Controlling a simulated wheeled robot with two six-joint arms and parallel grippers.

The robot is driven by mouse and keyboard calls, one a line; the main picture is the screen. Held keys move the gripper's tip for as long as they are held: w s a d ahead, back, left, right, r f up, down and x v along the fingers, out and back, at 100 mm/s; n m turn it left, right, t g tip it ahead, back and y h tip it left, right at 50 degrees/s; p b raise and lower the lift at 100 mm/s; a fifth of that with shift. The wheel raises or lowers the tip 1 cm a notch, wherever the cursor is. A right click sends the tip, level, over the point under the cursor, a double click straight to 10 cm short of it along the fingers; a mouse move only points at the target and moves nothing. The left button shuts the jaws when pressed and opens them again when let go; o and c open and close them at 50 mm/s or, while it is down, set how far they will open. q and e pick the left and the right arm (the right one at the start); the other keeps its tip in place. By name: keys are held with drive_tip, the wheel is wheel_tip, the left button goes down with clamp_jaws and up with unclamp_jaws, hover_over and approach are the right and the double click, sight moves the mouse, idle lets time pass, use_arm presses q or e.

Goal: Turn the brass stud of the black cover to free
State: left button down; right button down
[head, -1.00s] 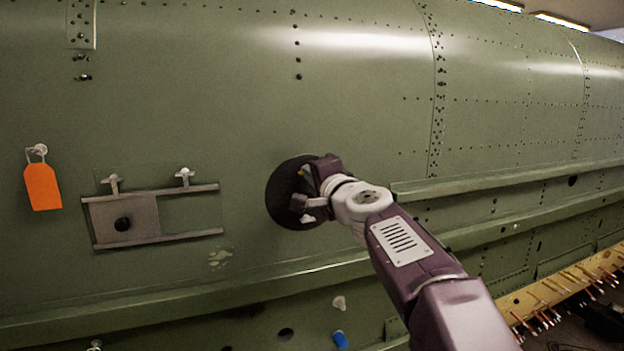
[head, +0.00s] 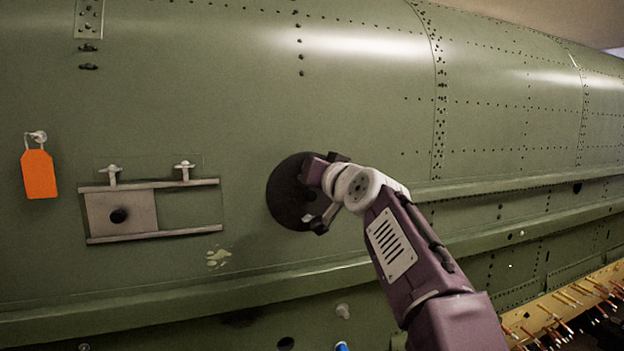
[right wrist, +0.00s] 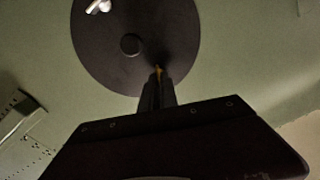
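The black cover (head: 285,200) is a round disc on the green fuselage skin, left of my right arm. In the right wrist view the cover (right wrist: 105,45) shows a dark round knob (right wrist: 131,44) near its middle and a pale fitting (right wrist: 98,6) at its edge. My left gripper is not in view.
An orange tag (head: 39,174) hangs at the left. A grey sliding plate (head: 121,213) sits between two rails, with two pale T-shaped studs above. A long green ledge (head: 180,301) runs below the cover. A yellow rack (head: 560,310) stands at lower right.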

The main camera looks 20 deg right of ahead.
drive_tip(key=shift+f+n+b, duration=0.2)
drive_tip(key=shift+n+b, duration=0.75)
drive_tip(key=shift+n, duration=1.05)
drive_tip(key=c, duration=1.6)
unclamp_jaws()
drive_tip(key=shift+w+d, duration=0.1)
drive_tip(key=shift+d, duration=0.1)
drive_tip(key=shift+r, duration=0.1)
drive_tip(key=s+b, duration=0.1)
drive_tip(key=s, duration=0.2)
drive_tip(key=s+b, duration=0.1)
drive_tip(key=s, duration=0.2)
drive_tip(key=s+b, duration=0.2)
drive_tip(key=s, duration=0.1)
drive_tip(key=shift+a, duration=0.25)
